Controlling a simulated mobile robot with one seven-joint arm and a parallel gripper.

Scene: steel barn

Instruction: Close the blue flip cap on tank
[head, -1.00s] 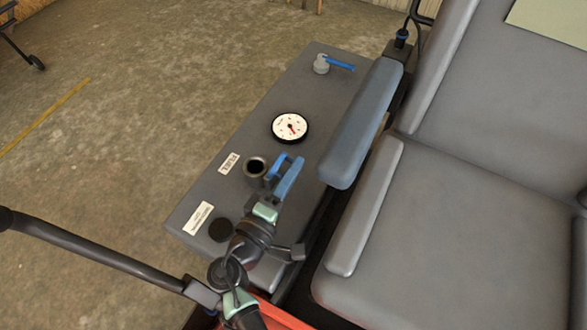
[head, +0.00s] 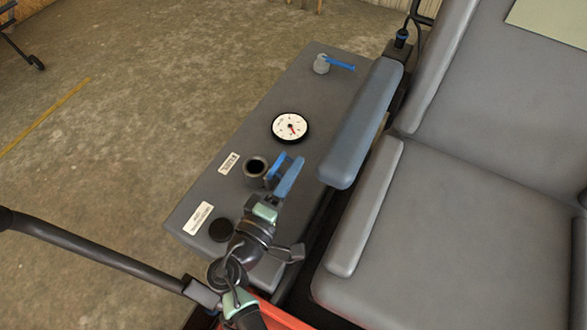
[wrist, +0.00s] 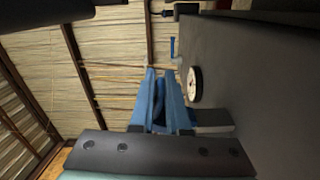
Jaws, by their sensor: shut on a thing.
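The tank (head: 255,120) is a long dark grey box beside the seat. Its filler neck (head: 256,167) shows a dark open mouth near the front. My gripper (head: 290,160) has blue fingers and is at the neck's right side. In the wrist view my gripper (wrist: 159,80) has its fingers close together, around a darker blue piece, the flip cap (wrist: 158,108). The cap stands off the mouth, on the gripper's side. In the head view it is hard to tell from the fingers. The neck (wrist: 213,121) also shows in the wrist view, right of the fingers.
A round gauge (head: 290,127) and a blue-handled valve (head: 339,65) sit farther back on the tank. A blue-grey armrest (head: 360,125) overhangs its right side, beside the grey seat (head: 460,220). A black round cap (head: 221,230) is near the front.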

